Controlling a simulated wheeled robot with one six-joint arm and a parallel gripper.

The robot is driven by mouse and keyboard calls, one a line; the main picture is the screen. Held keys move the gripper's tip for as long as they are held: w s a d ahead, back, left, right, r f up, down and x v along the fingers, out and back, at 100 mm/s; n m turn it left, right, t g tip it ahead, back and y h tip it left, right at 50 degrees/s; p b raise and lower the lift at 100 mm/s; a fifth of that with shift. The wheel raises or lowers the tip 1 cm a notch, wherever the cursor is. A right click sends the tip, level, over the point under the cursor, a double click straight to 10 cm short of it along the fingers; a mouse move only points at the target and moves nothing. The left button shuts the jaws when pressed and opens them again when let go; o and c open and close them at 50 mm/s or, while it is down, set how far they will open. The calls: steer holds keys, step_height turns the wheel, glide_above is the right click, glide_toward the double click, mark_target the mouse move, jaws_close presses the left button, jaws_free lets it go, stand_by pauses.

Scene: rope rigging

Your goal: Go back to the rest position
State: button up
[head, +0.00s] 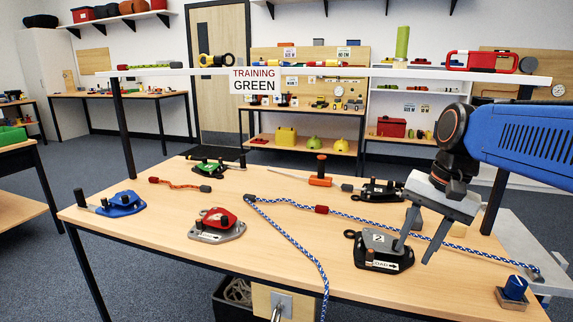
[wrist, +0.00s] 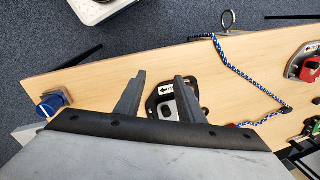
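My gripper (head: 415,250) is at the right of the table in the head view, pointing down, with its two grey fingers apart and nothing between them. In the wrist view my gripper (wrist: 158,76) also shows spread, empty fingers. A black and grey rope device (head: 378,252) marked 2 and LOAD lies close to the fingers. It shows in the wrist view (wrist: 166,90), partly behind a finger. I cannot tell whether a fingertip touches it. A blue-white rope (head: 295,242) lies across the wooden table (head: 155,250), with one length running over the front edge.
A red device (head: 217,222), a blue device (head: 122,203) and an orange-handled tool (head: 320,180) lie on the table. A blue knob block (head: 513,290) stands at the right corner. A white shelf (head: 200,72) with a TRAINING GREEN sign spans the back.

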steer(key=s+d+f+n+t+h, duration=0.1)
steer(key=s+f+n+t+h, duration=0.1)
steer(key=s+f+n, duration=0.5)
steer(key=s+f+t, duration=0.1)
steer(key=s+f, duration=0.3)
steer(key=shift+s+d+f+t, duration=0.35)
steer(key=shift+d+f+t, duration=0.05)
steer(key=shift+o, duration=0.2)
